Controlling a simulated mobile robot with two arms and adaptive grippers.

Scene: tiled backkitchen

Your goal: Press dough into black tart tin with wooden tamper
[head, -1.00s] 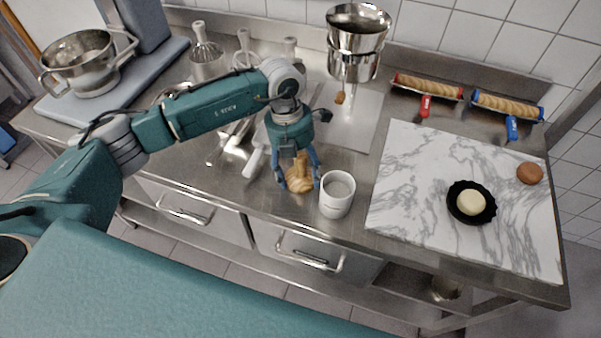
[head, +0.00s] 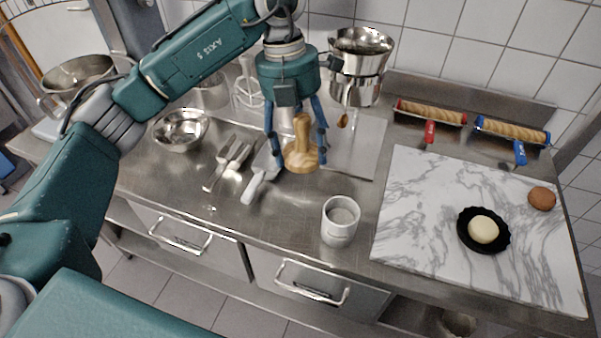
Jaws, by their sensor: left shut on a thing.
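The wooden tamper (head: 302,150) is upright in my left gripper (head: 298,150), whose blue fingers are shut around it. The tamper appears raised above the steel counter, left of and behind a white cup. The black tart tin (head: 461,228) lies on the marble board at the right. A pale ball of dough (head: 483,229) sits in the middle of the tin, rounded on top. The gripper and tamper are well to the left of the tin. My right gripper is not in view.
The white cup (head: 340,222) stands between the tamper and the marble board (head: 420,185). A brown ball (head: 541,198) lies on the board. Steel pots (head: 358,65) stand at the back.

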